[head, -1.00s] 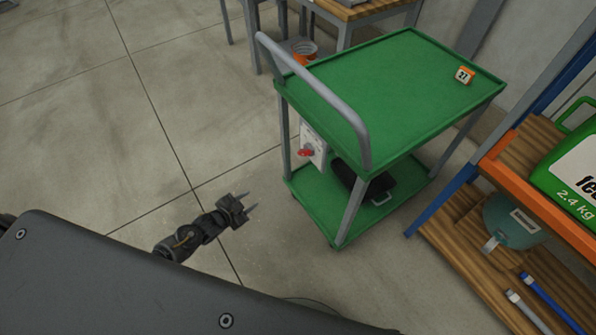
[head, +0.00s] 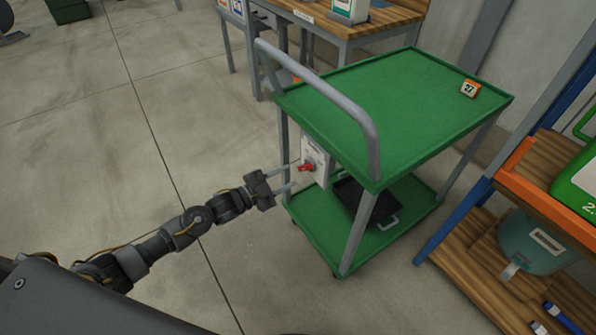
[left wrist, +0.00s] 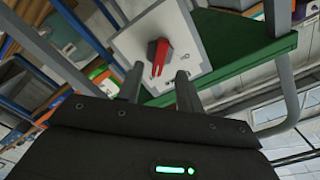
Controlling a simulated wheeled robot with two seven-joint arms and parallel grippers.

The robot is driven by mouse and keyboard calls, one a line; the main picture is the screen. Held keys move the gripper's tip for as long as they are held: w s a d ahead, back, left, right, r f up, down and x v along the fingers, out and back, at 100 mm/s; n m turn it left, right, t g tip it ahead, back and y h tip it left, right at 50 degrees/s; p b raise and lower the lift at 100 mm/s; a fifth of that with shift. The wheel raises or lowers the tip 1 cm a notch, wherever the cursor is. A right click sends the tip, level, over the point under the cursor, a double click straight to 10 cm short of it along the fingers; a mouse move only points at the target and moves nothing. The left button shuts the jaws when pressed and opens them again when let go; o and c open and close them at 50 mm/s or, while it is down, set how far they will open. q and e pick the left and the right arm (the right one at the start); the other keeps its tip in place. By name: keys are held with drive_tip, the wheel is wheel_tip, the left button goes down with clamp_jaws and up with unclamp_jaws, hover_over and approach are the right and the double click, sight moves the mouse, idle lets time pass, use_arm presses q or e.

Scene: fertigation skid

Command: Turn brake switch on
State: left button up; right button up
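The brake switch is a red knob (head: 306,167) on a pale plate (head: 315,160) fixed to the handle end of the green cart (head: 400,100). In the left wrist view the red knob (left wrist: 159,56) sits on its white plate (left wrist: 135,40), just beyond the fingers. My left gripper (head: 291,177) is open, with its two fingers apart and pointing at the knob. In the left wrist view the fingertips (left wrist: 158,72) lie below and to either side of the knob; I cannot tell whether they touch it. My right gripper is not in view.
The cart carries an orange tag marked 27 (head: 470,89) on top and a black case (head: 365,200) on its lower shelf. A wooden shelf rack (head: 470,240) stands close on the right. A workbench (head: 345,22) is behind.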

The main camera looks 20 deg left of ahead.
sight(301, 169)
use_arm(q)
drive_tip(key=x, duration=0.5)
drive_tip(key=shift+w, duration=0.1)
clamp_jaws()
